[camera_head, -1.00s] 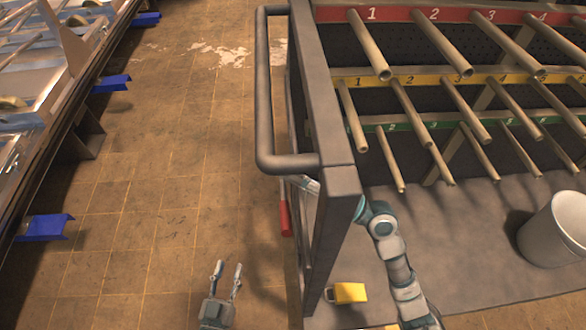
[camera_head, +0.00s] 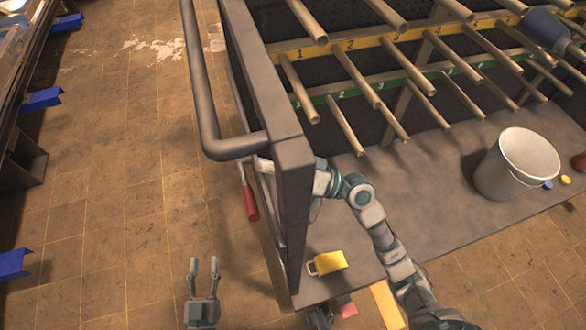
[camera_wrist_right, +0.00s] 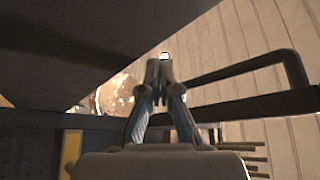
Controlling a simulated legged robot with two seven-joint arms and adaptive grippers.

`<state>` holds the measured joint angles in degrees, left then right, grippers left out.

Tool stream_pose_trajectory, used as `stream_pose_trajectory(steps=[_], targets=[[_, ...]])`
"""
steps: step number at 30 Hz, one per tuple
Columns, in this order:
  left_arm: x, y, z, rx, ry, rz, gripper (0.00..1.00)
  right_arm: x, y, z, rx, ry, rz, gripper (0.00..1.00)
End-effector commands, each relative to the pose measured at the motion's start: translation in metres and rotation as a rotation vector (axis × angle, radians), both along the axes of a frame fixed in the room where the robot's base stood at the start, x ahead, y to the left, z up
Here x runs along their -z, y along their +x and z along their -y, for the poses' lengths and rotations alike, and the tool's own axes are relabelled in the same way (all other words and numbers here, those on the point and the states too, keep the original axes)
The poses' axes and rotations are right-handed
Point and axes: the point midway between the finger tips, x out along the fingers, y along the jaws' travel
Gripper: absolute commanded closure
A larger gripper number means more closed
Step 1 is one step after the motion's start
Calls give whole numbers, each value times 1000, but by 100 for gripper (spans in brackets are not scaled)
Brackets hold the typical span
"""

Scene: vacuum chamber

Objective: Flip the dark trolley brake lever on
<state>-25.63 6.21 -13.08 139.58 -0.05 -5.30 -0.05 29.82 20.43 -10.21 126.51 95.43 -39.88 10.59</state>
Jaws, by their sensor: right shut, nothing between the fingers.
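The dark trolley (camera_head: 292,155) stands in the middle of the head view, with its bent push handle (camera_head: 198,90) at the left. A lever with a red grip (camera_head: 251,204) hangs low beside the trolley's end frame; I take it as the brake lever. My right arm reaches behind the front post toward the lever side, and its gripper is mostly hidden there. In the right wrist view my right gripper (camera_wrist_right: 160,72) is shut and empty, under a large dark surface. Contact with the lever cannot be told. My left gripper (camera_head: 204,268) is open and empty above the floor.
A yellow mug (camera_head: 328,262) and a white bucket (camera_head: 515,165) stand on the trolley's deck, below rows of pegs (camera_head: 390,75). A rack with blue brackets (camera_head: 42,99) stands at the far left. The tiled floor between is clear.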

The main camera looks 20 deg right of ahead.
Motion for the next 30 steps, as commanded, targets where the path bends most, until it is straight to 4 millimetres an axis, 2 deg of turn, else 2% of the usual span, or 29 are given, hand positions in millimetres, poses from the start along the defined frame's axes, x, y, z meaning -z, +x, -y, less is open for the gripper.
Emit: stream_pose_trajectory(steps=[6, 12, 18, 30], targets=[[0, 0, 0, 0, 0, -1, 60, 18, -17, 41, 3, 0, -4, 100], [0, 0, 0, 0, 0, -1, 60, 28, -27, 66, 2, 1, -3, 100], [0, 0, 0, 0, 0, -1, 60, 31, -31, 74, 0, 0, 1, 100], [0, 0, 0, 0, 0, -1, 60, 31, -31, 74, 0, 1, 1, 100]])
